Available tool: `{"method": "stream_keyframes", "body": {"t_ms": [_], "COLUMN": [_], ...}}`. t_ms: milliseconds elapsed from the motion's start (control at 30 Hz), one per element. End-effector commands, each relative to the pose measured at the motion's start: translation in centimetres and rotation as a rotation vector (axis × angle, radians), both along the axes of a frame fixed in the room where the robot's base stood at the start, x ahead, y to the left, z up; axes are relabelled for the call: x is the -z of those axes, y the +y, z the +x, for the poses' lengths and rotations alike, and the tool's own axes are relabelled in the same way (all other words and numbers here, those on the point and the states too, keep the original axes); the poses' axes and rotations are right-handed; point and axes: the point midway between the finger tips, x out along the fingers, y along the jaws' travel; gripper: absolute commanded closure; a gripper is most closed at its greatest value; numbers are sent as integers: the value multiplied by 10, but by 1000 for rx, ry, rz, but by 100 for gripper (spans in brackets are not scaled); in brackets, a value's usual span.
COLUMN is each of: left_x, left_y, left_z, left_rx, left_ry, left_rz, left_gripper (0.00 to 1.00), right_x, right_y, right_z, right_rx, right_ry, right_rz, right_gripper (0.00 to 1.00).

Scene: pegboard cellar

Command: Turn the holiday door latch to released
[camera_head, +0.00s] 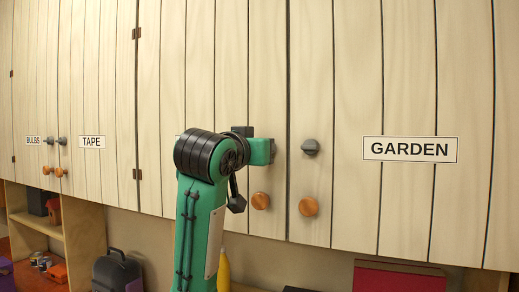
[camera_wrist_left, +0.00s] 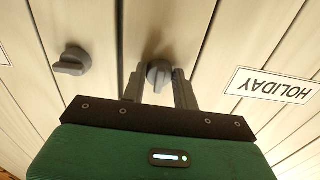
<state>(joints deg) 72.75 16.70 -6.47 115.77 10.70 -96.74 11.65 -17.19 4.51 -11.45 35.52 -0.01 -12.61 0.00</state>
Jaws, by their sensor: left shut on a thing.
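The holiday door (camera_wrist_left: 215,45) is a pale plank door, marked by the HOLIDAY sign (camera_wrist_left: 272,86), upside down in the left wrist view. Its grey latch (camera_wrist_left: 159,72) sits near the door's edge. My left gripper (camera_wrist_left: 160,88) is shut on this latch, one finger on each side. The latch's grip runs roughly up and down in the wrist view, between the fingers. In the head view my green and black left arm (camera_head: 203,215) hides the latch and nearly all of the sign. My right gripper is not in view.
Beside it is the garden door, with its GARDEN sign (camera_head: 410,149), dark latch (camera_head: 310,147) and orange knob (camera_head: 308,207). Another orange knob (camera_head: 261,201) is below my left gripper. BULBS (camera_head: 33,141) and TAPE (camera_head: 92,142) doors are at left. A red box (camera_head: 400,278) stands below.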

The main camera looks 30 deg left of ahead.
Motion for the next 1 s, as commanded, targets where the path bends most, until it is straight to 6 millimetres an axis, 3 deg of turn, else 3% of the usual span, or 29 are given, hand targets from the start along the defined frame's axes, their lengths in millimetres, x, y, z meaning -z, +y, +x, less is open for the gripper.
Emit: {"method": "stream_keyframes", "body": {"t_ms": [33,67,167,567,667,1000], "left_x": [0,0,0,1,3,1], "left_y": [0,0,0,-1,-1,-4], "left_z": [0,0,0,-8,-23,-102], "left_rx": [0,0,0,0,0,-4], "left_ry": [-1,-1,-1,-3,-6,-8], "left_rz": [0,0,0,-1,-1,3], "left_gripper": [93,68,49,49,49,49], "right_x": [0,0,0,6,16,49], "right_y": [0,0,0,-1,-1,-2], "right_z": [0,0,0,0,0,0], "right_rx": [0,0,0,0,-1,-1], "right_ry": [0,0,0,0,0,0], "right_rz": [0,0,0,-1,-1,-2], "right_gripper": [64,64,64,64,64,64]}}
